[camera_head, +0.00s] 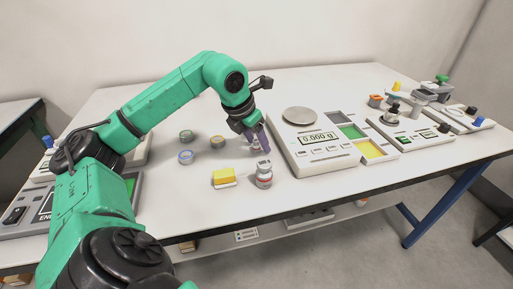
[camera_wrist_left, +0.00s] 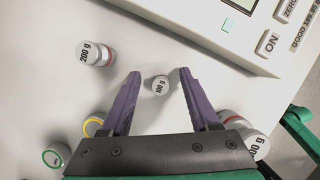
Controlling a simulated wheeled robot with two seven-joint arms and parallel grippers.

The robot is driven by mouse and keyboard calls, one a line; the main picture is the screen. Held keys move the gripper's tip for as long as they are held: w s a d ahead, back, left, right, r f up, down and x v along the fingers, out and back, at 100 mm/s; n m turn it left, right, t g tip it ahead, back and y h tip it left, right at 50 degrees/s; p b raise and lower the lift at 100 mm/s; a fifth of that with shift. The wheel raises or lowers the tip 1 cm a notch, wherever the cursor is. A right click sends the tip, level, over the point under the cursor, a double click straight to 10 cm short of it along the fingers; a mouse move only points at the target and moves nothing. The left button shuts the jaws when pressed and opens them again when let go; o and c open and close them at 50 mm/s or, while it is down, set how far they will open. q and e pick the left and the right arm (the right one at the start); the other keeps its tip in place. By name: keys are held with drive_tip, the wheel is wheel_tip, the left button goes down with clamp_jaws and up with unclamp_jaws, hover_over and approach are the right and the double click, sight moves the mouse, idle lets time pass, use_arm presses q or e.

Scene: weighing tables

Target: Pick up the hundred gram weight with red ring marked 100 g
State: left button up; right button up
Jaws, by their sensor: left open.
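My left gripper (camera_head: 259,147) is open and points down at the table, left of the scale. In the left wrist view, a small grey weight (camera_wrist_left: 160,87) marked 100 g stands between its open fingers (camera_wrist_left: 160,73), apart from both; no ring shows on it. A larger weight (camera_wrist_left: 93,53) with a red ring, marked 200 g, stands outside the fingers at upper left. Another weight (camera_wrist_left: 254,147) is partly hidden by the gripper at lower right; red shows on it and its marking is only partly readable. In the head view, a red-banded weight (camera_head: 264,178) stands just in front of the gripper.
The scale (camera_head: 317,158) reads 0.000 g right of the gripper. Blue (camera_head: 185,157), green (camera_head: 186,135) and yellow (camera_head: 217,142) ringed weights stand left. A yellow block (camera_head: 224,180) lies nearer the front edge. More instruments (camera_head: 411,132) stand at right. My right gripper is not in view.

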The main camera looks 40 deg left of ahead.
use_arm(q)
drive_tip(key=shift+r, duration=0.1)
clamp_jaws()
